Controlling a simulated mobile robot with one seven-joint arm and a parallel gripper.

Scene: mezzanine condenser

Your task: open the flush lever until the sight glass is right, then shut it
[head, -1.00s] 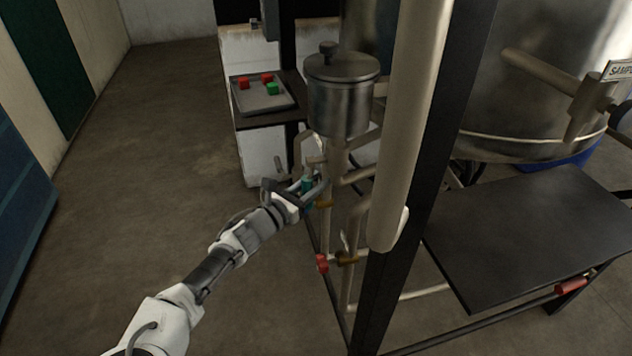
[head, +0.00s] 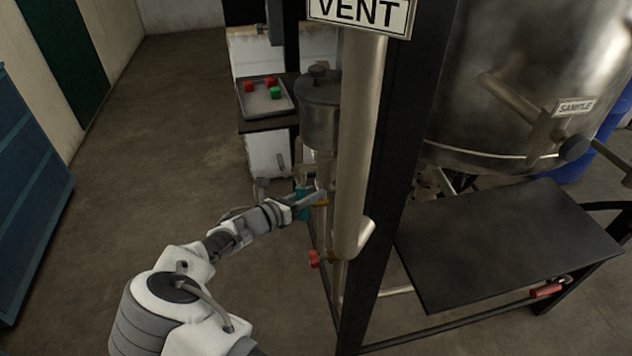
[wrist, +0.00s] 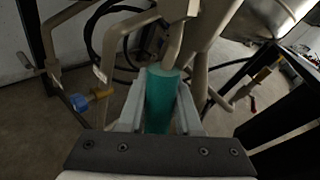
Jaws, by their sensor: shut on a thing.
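My gripper (head: 305,201) is shut on a teal lever handle (wrist: 163,98), which stands between the two fingers in the wrist view. The handle also shows at the fingertips in the head view (head: 301,203), beside the pipework under the steel pot. No label shows on this lever, so I cannot tell by name whether it is the flush lever. A brass valve body (head: 320,203) sits just right of it. I cannot pick out the sight glass or its contents; the vent pipe and my gripper cover part of the pipework.
A thick vent pipe (head: 356,150) and a black post (head: 395,170) stand close right of my gripper. A red lever (head: 314,259) sits below. A blue handle (wrist: 79,102) is at left in the wrist view. A black table (head: 510,240) is at right.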

